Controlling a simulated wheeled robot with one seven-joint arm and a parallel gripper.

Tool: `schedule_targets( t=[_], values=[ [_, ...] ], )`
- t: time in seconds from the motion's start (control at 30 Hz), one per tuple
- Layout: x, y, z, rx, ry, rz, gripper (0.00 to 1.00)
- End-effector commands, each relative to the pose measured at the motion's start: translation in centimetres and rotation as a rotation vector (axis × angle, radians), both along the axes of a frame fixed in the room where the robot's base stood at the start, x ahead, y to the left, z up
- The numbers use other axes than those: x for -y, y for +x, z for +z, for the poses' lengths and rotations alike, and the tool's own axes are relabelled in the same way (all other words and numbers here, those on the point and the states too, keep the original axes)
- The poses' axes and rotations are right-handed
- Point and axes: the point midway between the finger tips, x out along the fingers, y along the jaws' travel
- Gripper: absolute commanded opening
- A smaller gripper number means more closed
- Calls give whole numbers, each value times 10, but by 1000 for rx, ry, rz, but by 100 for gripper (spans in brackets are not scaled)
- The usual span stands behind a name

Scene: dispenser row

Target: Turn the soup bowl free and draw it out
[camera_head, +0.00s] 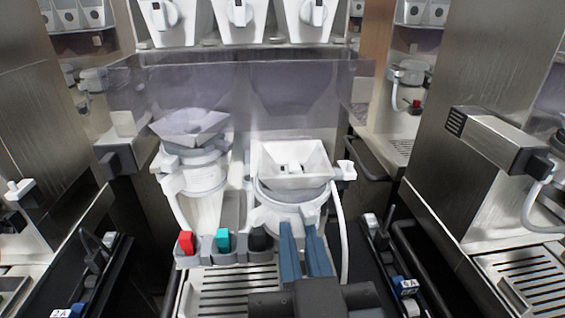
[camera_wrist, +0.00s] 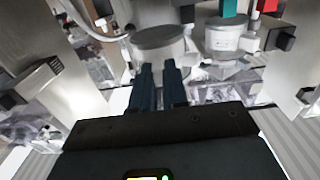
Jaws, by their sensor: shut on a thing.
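The soup bowl (camera_head: 282,213) is a white round mixing bowl at the right station of the middle dispenser. A white square funnel (camera_head: 318,176) sits on top of it. My gripper (camera_head: 304,228) reaches in from the front. Its two blue fingers are closed on the bowl's front, with a narrow gap between them. The fingers hide part of the bowl's front and what exactly they grip. In the wrist view, the bowl (camera_wrist: 158,42) is right ahead of the fingers of my gripper (camera_wrist: 157,72).
A second white bowl (camera_head: 197,172) with a tilted funnel stands at left. Red (camera_head: 186,243), teal (camera_head: 223,240) and black switches line the front, above a slotted drip tray (camera_head: 225,295). A white hose (camera_head: 340,235) hangs right of the fingers. Neighbouring machines stand on both sides.

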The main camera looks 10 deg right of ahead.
Motion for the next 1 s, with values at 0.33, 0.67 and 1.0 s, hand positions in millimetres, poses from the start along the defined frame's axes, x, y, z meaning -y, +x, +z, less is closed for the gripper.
schedule_targets(
  t=[0.33, 0.67, 1.0],
  values=[
    [0, -6, 1, -2, 0, 0, 0],
    [-1, -21, 1, -1, 0, 1, 0],
    [-1, -37, 1, -1, -1, 1, 0]
  ],
)
